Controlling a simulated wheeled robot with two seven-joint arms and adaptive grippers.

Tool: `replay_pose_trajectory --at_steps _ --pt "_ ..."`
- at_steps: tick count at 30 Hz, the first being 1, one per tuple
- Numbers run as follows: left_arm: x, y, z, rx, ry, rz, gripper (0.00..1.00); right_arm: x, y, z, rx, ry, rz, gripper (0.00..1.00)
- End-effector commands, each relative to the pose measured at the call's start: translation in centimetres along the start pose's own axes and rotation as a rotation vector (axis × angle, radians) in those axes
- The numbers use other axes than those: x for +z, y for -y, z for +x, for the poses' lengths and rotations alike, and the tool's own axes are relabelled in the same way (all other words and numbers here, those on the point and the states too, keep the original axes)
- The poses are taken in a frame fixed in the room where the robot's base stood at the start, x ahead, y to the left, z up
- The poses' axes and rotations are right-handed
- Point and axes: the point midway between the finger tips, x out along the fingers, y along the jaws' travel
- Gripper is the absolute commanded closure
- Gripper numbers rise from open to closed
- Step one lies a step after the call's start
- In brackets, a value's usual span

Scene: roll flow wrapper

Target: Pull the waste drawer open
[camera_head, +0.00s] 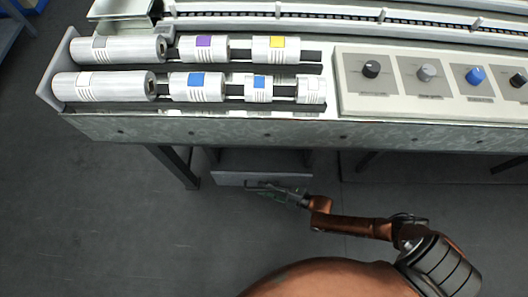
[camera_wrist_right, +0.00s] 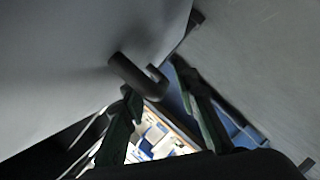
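The waste drawer (camera_head: 228,179) is a grey box under the machine's front edge, its front panel facing me in the head view. A grey surface shows behind the panel, but how far it stands out is unclear. Its dark bar handle (camera_wrist_right: 128,72) shows in the right wrist view on a pale grey panel. My right gripper (camera_head: 262,187) is at the drawer front by the handle. In the wrist view its two fingers (camera_wrist_right: 163,82) are apart, with the handle's end near the gap between their tips. Contact is unclear. My left gripper is not in view.
Above the drawer, the machine holds several white rolls (camera_head: 105,86) and a knob panel (camera_head: 430,85). A dark table leg (camera_head: 176,166) stands left of the drawer. The grey floor (camera_head: 110,220) in front and to the left is clear.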

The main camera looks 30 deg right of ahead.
Motion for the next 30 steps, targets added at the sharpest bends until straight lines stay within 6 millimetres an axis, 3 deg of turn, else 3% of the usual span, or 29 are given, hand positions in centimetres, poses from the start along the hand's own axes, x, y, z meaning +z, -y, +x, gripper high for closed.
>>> replay_pose_trajectory --at_steps 12,30 --pt "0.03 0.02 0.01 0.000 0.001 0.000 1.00 0.02 0.03 -0.03 0.000 0.000 0.000 1.00" --pt "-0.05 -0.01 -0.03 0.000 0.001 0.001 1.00 0.00 0.07 -0.20 0.001 0.002 0.001 1.00"
